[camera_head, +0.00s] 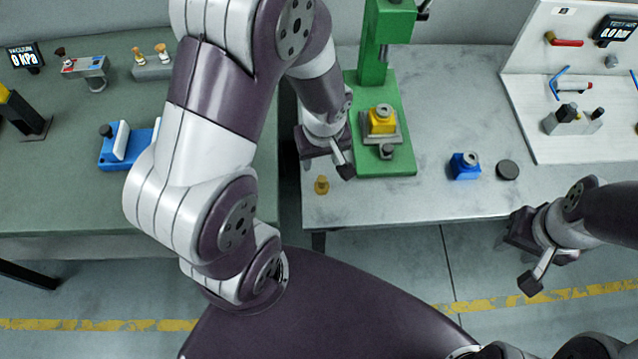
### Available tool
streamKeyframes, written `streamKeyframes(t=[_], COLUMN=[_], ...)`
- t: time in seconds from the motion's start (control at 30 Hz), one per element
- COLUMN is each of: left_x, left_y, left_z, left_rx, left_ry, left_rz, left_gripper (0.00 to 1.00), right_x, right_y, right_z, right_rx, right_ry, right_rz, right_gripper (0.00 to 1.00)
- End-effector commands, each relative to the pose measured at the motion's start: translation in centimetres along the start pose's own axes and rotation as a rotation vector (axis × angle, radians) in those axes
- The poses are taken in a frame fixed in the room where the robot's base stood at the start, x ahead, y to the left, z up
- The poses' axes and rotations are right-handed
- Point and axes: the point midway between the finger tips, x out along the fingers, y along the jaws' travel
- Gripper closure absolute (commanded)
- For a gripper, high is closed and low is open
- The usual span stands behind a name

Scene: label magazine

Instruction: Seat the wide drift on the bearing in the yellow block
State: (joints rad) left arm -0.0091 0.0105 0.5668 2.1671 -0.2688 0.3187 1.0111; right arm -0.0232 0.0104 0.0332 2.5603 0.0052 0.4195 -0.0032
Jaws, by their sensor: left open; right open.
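The yellow block (378,127) sits in a grey holder on the base of the green press (404,164). A grey ring-shaped bearing (384,110) shows on top of the block. A small stepped brass-coloured piece (322,185) stands near the table's left front edge; it looks like a drift. A dark round disc (507,169) lies further right; I cannot tell which of these is the wide drift. My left gripper (328,165) is open and empty, just above the brass piece and left of the press. My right gripper (519,263) is open and empty, in front of the table.
A blue block (464,171) with a grey ring on top stands beside the dark disc. A white panel station (545,100) fills the right end. The green table (60,190) on the left holds a blue fixture (112,160). The table's front middle is clear.

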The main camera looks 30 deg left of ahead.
Motion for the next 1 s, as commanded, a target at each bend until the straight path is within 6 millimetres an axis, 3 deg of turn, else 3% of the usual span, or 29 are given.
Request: streamKeyframes(t=[0.1, 0.33, 0.5, 0.6, 0.83, 1.0], left_x=[3.2, 6.3, 9.6, 10.6, 10.6, 10.6], left_y=[-0.1, 0.0, 0.1, 0.1, 0.1, 0.1], left_z=[0.2, 0.2, 0.7, 0.6, 0.6, 0.6], left_rx=[0.002, 0.003, 0.004, 0.003, 0.003, 0.003], left_ry=[-0.005, -0.003, -0.003, -0.003, -0.002, -0.002], left_rz=[-0.003, -0.002, -0.001, 0.000, 0.000, 0.000], left_gripper=[0.47, 0.47, 0.47, 0.47, 0.47, 1.00], right_x=[0.7, 1.5, 2.6, 2.8, 2.7, 2.7], right_y=[0.0, 0.0, 0.0, 0.0, 0.0, 0.0], right_z=[0.1, 0.2, 0.3, 0.3, 0.3, 0.3], right_rx=[0.000, 0.000, 0.000, 0.000, 0.000, 0.000], right_ry=[0.000, 0.000, 0.000, 0.000, 0.000, 0.000], right_rz=[0.000, 0.000, 0.000, 0.000, 0.000, 0.000], right_gripper=[0.57, 0.57, 0.57, 0.57, 0.57, 0.57])
